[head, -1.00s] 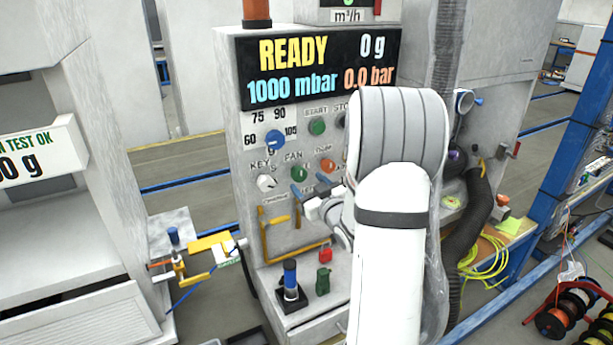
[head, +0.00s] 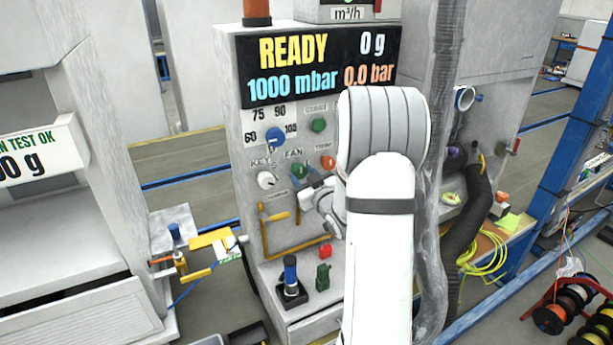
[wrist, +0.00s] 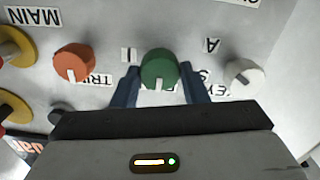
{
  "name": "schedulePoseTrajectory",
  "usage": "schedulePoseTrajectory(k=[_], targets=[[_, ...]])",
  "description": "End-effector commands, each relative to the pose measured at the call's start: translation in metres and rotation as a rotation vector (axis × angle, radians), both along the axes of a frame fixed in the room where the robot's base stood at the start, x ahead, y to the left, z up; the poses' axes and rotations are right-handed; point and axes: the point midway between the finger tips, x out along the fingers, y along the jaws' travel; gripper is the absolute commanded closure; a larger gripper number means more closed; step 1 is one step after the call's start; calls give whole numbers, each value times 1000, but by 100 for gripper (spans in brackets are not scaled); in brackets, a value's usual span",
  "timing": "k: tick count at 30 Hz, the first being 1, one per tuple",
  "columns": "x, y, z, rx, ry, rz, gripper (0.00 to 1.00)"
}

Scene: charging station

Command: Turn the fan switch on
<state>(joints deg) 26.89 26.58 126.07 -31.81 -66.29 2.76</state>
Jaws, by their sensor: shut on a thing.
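The fan switch is a green round knob (head: 299,171) below the FAN label on the station's panel. In the wrist view the green knob (wrist: 159,68) sits between the two blue fingers of my gripper (wrist: 160,86), which is shut on it. A pale mark on the knob points down in that picture. In the head view my gripper (head: 306,184) reaches the knob from the right, and my arm covers part of the panel.
A white key knob (wrist: 241,74) and an orange knob (wrist: 74,62) flank the green one closely. A blue knob (head: 275,138) and a green START button (head: 319,125) are above. A yellow pipe (head: 266,235) runs below. The display (head: 318,68) reads READY.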

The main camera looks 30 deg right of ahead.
Motion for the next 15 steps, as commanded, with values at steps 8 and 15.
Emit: schedulePoseTrajectory(k=[8, 15], targets=[[-1, -5, 0, 6, 0, -4, 83], [-1, -3, -1, 78, 1, -6, 83]])
